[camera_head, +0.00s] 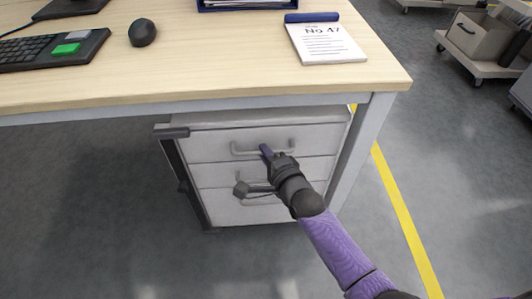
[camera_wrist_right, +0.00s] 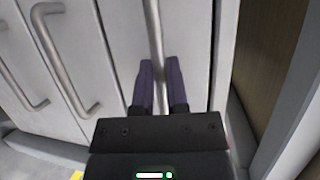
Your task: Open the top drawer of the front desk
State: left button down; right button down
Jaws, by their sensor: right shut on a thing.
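The front desk (camera_head: 200,75) has a light wooden top, and a grey drawer cabinet stands under it. The top drawer (camera_head: 215,143) has a bar handle (camera_head: 238,152) and looks closed, roughly flush with the drawers below. My right gripper (camera_head: 267,151) is at this handle, its purple fingers shut on the bar. In the right wrist view the fingers (camera_wrist_right: 159,85) sit on either side of the handle bar (camera_wrist_right: 153,25), and the gripper body hides the bar's lower end. My left gripper is not in view.
Two lower drawers with similar handles show in the wrist view (camera_wrist_right: 62,62). A keyboard (camera_head: 50,52), a mouse (camera_head: 142,33) and a notepad (camera_head: 325,43) lie on the desk. A desk leg (camera_head: 362,140) stands close right of the cabinet. Open floor lies in front.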

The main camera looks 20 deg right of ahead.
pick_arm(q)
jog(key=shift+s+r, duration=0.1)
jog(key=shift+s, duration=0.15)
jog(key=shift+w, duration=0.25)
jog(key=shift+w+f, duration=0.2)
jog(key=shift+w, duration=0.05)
